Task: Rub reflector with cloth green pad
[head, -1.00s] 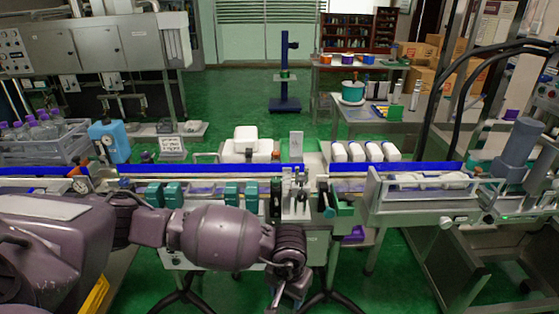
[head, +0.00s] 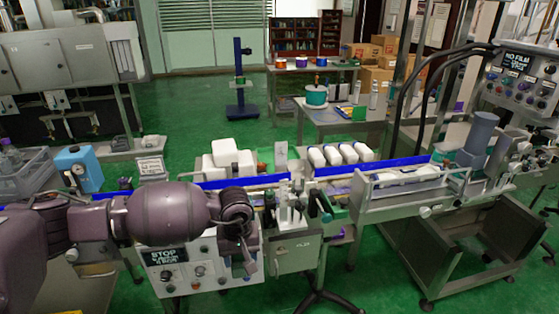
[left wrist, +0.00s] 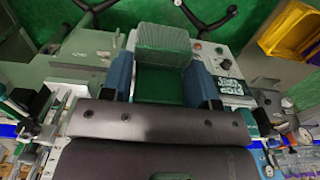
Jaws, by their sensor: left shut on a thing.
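My left gripper (left wrist: 163,88) is shut on a green cloth pad (left wrist: 162,50) in the left wrist view. The pad sits between the two blue fingers, with a pale, woven-looking part sticking out past the fingertips and a darker green part nearer the palm. In the head view the left gripper (head: 244,262) hangs down in front of the conveyor machine, beside the STOP control panel (head: 188,272). The pad is too small there to make out. I cannot tell which part is the reflector. My right gripper is in neither current view.
The conveyor (head: 330,178) with its blue rail runs across the middle. White bottles (head: 340,154) stand behind it. A grey machine box (head: 296,255) stands just right of the gripper. Green floor is open behind.

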